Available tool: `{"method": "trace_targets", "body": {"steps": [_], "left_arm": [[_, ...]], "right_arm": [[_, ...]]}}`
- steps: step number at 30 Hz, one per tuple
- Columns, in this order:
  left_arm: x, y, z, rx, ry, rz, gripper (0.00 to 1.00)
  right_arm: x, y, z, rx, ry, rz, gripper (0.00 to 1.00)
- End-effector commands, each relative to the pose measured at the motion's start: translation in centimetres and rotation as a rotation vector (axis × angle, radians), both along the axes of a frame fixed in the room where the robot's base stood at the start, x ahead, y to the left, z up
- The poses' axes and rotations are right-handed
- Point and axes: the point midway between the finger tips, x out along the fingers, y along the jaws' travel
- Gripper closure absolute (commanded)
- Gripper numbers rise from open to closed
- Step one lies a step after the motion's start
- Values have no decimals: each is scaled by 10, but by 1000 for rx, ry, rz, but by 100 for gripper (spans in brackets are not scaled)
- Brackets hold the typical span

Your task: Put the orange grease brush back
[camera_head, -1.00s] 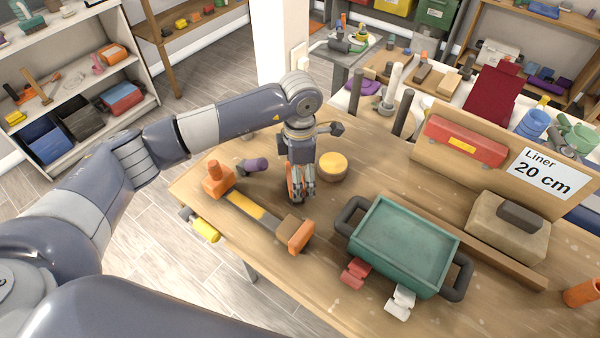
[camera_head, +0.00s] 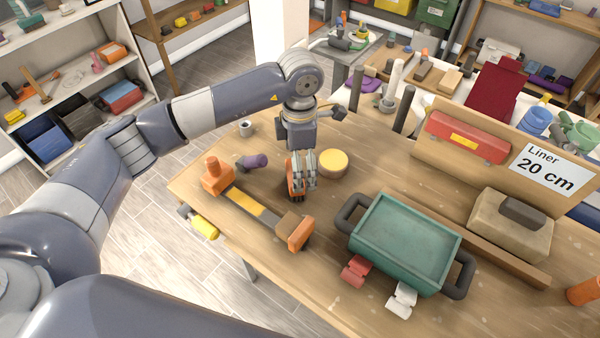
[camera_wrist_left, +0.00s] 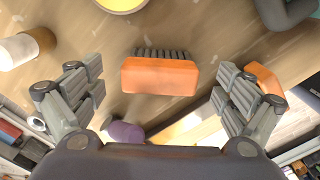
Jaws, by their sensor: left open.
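The orange grease brush (camera_wrist_left: 160,77) shows in the left wrist view, its orange block towards me and dark bristles on its far side. It lies between the fingers of my left gripper (camera_wrist_left: 160,100), with clear gaps on both sides. The gripper is open and holds nothing. In the head view my left gripper (camera_head: 301,176) is low over the wooden workbench, and its fingers hide most of the brush; a bit of orange (camera_head: 291,188) shows beside them. My right gripper is not in view.
A yellow round tin (camera_head: 333,163) stands close right of the gripper. A purple-ended tool (camera_head: 257,161) and a long orange-ended tool (camera_head: 215,178) lie left. A green tray (camera_head: 408,243) with dark handles is at front right.

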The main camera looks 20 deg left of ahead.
Motion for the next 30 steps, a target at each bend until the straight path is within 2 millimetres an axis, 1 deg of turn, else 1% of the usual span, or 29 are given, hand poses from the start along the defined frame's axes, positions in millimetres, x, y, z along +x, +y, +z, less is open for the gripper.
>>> {"method": "trace_targets", "body": {"steps": [1,3,9,12,15,18,30], "left_arm": [[2,0,9,-2,-8,-1,5],[2,0,25,-2,-8,-1,5],[1,0,64,-1,-5,-2,5],[1,0,78,-1,-3,0,5],[1,0,86,-1,-2,0,5],[0,0,89,0,0,0,5],[0,0,89,-1,0,0,5]], "right_arm": [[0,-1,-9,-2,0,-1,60],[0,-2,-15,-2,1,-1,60],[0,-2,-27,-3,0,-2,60],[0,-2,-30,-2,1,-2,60],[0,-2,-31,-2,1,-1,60],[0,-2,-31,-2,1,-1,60],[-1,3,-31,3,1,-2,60]]}}
